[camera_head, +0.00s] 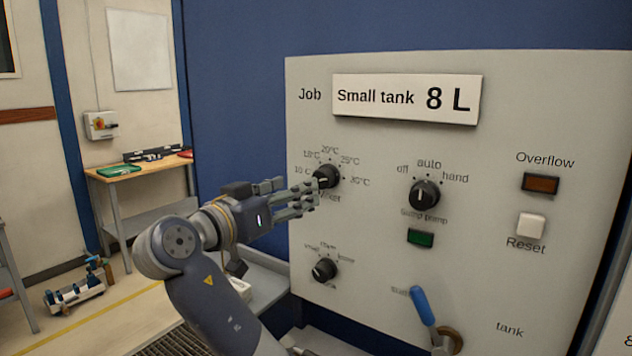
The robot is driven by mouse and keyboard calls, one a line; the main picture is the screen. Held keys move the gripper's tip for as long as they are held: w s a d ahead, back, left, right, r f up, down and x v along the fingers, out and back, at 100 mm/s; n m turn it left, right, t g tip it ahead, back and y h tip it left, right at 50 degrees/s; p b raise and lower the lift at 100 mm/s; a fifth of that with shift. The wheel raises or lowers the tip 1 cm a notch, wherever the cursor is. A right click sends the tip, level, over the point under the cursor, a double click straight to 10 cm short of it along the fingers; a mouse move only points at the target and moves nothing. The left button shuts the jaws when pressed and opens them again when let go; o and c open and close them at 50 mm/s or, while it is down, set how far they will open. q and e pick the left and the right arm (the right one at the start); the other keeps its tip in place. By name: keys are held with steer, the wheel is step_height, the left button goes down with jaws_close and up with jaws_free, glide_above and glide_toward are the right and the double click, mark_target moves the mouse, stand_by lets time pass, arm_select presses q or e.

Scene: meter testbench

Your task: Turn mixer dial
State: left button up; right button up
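The upper left dial (327,177) is a black knob on the grey panel (480,270), ringed by temperature marks from about 10 °C to 30 °C. I cannot tell whether the fingers grip or touch the knob. Its pointer is not clearly readable. My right gripper is out of view.
A lower left dial (324,270), an off/auto/hand switch (424,195), a green lamp (420,238), an overflow lamp (541,184), a white reset button (531,225) and a blue-handled lever (423,306) share the panel. A sign (407,98) reads "Small tank 8 L". A workbench (150,171) stands behind left.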

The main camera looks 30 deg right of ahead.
mark_target(319, 182)
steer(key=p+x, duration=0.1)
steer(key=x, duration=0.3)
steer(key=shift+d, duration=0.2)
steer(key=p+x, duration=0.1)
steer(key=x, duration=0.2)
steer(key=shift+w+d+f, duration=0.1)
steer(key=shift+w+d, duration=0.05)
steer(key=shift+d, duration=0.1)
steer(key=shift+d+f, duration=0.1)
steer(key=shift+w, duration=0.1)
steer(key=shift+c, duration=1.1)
arm_select(q)
step_height(319, 182, up, 3)
steer(key=shift+w+d+f, duration=0.1)
steer(key=shift+d+f, duration=0.05)
steer(key=shift+f, duration=0.05)
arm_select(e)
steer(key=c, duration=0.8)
